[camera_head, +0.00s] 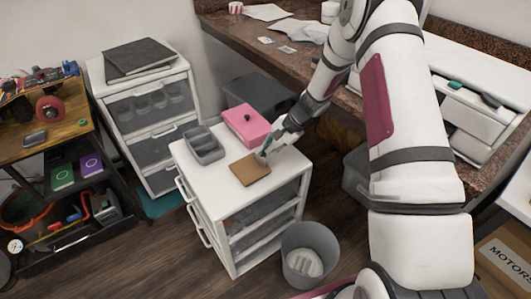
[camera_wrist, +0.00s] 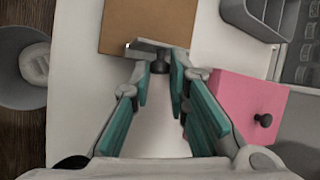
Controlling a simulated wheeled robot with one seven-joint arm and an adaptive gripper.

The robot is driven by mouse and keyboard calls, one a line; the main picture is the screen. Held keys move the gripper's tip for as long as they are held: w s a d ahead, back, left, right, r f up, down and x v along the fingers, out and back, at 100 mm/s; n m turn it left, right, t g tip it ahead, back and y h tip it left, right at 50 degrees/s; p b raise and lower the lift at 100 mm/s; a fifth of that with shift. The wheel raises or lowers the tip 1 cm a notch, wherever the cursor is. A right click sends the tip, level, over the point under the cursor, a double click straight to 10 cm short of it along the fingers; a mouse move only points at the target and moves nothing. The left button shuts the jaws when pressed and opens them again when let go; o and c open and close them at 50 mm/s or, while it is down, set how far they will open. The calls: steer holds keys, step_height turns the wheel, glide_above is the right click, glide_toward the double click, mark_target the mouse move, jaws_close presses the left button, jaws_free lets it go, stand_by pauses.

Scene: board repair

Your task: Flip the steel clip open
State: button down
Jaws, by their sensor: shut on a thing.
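The steel clip (camera_wrist: 149,47) sits on the near edge of a flat brown board (camera_wrist: 150,20) in the wrist view. There the clip is small and mostly hidden by the fingers.
A pink box (camera_head: 247,124) with a dark knob stands behind the board, close to my gripper. A grey divided tray (camera_head: 204,146) is at the cabinet's back left. A grey bin (camera_head: 310,252) stands on the floor to the right. The white cabinet top (camera_head: 222,180) is clear around the board.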

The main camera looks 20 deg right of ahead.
steer(key=shift+w+d+f+y+b, duration=0.2)
steer(key=shift+d+f+y+b, duration=0.25)
steer(key=shift+y+b, duration=0.6)
steer(key=shift+m+g, duration=0.3)
steer(key=c, duration=1.5)
jaws_free()
steer(key=shift+c, duration=0.2)
steer(key=shift+r, duration=0.1)
steer(key=v, duration=1.2)
steer(key=shift+s, duration=0.1)
